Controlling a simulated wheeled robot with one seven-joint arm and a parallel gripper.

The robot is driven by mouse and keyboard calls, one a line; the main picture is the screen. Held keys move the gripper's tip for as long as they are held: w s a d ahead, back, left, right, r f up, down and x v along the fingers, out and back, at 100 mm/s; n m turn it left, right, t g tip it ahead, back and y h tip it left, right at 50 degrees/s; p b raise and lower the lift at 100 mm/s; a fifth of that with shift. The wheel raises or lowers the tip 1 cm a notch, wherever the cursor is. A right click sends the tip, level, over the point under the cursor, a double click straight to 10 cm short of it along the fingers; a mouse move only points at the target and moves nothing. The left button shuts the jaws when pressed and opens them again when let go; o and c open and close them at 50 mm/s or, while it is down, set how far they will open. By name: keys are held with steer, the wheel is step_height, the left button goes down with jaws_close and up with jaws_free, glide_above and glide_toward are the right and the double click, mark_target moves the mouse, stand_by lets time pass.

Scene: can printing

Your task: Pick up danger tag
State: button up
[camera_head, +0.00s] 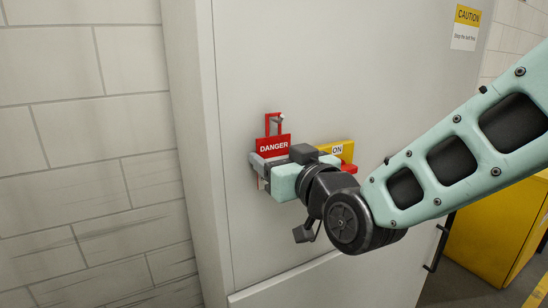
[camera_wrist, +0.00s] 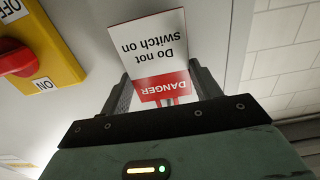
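The danger tag (camera_head: 272,143) hangs upright on the pale cabinet door, its red loop over a small peg. Its red top reads DANGER; its lower part is mostly hidden by my gripper in the head view. In the wrist view the tag (camera_wrist: 153,45) appears upside down, with a white part reading "Do not switch on". My gripper (camera_wrist: 163,88) is at the tag, with its two dark fingers apart, one on each side. The fingers look close to the tag's edges; I cannot tell whether they touch it.
A yellow switch plate (camera_wrist: 55,45) with a red knob (camera_wrist: 15,58) and ON/OFF labels is beside the tag, partly behind my gripper in the head view. A caution sign (camera_head: 466,27) is at the upper right. A white block wall (camera_head: 85,140) stands left. A yellow cabinet (camera_head: 497,232) is at right.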

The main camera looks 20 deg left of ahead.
steer(key=shift+r, duration=0.15)
steer(key=shift+r+b, duration=0.6)
steer(key=shift+b, duration=0.15)
steer(key=b+v, duration=0.6)
steer(key=v, duration=1.2)
